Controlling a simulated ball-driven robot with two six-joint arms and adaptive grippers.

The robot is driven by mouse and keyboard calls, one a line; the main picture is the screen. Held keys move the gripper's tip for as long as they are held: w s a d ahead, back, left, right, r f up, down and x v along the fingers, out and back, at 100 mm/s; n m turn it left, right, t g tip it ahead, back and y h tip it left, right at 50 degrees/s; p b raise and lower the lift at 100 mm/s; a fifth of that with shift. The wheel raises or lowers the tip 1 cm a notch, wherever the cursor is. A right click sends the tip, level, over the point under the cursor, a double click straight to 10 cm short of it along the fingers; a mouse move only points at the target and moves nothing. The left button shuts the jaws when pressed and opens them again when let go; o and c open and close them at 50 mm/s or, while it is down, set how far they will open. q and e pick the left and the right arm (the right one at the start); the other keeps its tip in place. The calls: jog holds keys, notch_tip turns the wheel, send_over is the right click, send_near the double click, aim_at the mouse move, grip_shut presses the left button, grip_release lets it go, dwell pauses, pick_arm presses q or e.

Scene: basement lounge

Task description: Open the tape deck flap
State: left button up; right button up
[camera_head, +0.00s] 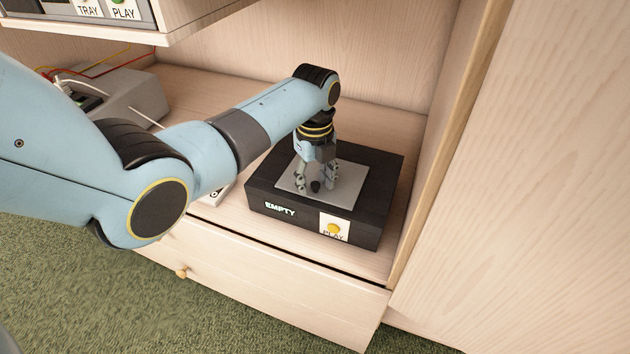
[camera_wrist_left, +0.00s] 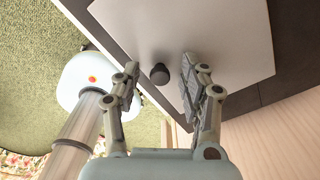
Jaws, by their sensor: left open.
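The tape deck (camera_head: 380,175) is a black box on the cabinet shelf, with a lit "EMPTY" sign and a yellow PLAY button (camera_head: 334,228) on its front. Its grey flap (camera_head: 350,178) lies flat on top and looks shut. A small dark knob (camera_head: 315,186) stands on the flap near its front edge. My left gripper (camera_head: 316,184) points down over the flap, its fingers open on either side of the knob. In the left wrist view the knob (camera_wrist_left: 159,74) sits between the spread fingers, apart from both. My right gripper is not in view.
The cabinet's right wall (camera_head: 440,130) rises close beside the deck. A grey device (camera_head: 125,98) with cables stands at the back left. A higher shelf unit (camera_head: 140,20) overhangs at upper left. A drawer (camera_head: 270,285) with a round knob is below.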

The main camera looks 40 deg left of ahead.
pick_arm(q)
grip_shut()
dwell(0.4)
